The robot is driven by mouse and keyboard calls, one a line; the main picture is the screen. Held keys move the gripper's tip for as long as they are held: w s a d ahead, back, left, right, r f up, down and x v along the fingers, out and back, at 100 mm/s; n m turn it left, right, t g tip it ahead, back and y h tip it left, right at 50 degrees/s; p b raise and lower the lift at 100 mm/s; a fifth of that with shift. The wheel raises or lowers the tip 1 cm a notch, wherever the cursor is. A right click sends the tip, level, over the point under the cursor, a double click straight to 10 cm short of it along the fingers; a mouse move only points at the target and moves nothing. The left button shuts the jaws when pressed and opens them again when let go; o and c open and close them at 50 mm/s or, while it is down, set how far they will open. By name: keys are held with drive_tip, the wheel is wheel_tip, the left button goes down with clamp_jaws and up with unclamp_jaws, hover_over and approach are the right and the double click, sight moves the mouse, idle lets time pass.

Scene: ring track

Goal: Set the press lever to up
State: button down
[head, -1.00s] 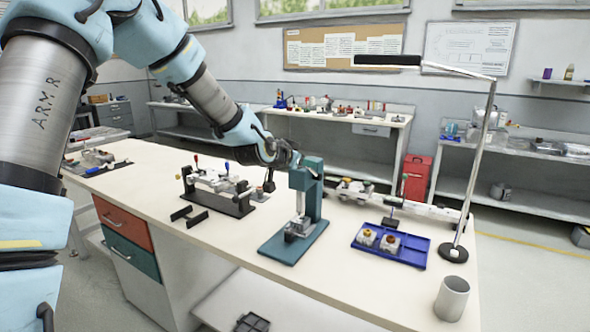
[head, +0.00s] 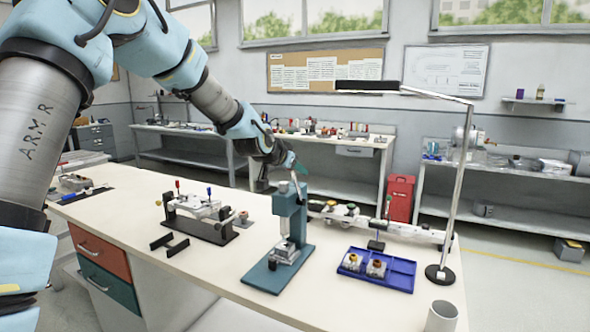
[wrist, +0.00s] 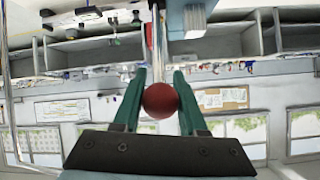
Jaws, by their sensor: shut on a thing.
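The teal press (head: 288,225) stands on the bench on its flat base. Its thin metal lever (head: 296,184) rises from the press head, pointing up and leaning slightly left. In the wrist view the lever's red ball knob (wrist: 160,100) sits between the two green fingers of my gripper (wrist: 158,98), which are shut on it. In the head view my gripper (head: 299,168) is just above the press head, and the knob is hidden there. Part of the press (wrist: 188,20) shows at the top of the wrist view.
A blue tray (head: 400,272) with two small parts lies right of the press. A lamp (head: 460,190) and a grey cup (head: 441,317) stand at the right. A fixture with red and blue levers (head: 200,215) is at the left. The bench front near the press is clear.

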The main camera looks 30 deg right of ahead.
drive_tip(key=shift+a+f, duration=0.15)
drive_tip(key=shift+f, duration=0.3)
idle(0.4)
drive_tip(key=c, duration=0.8)
unclamp_jaws()
drive_tip(key=o, duration=0.3)
drive_tip(key=shift+r, duration=0.15)
drive_tip(key=shift+r, duration=0.1)
drive_tip(key=b+v, duration=0.2)
drive_tip(key=v, duration=0.8)
drive_tip(key=shift+a+r, duration=0.15)
drive_tip(key=shift+a, duration=0.1)
drive_tip(key=shift+s, duration=0.1)
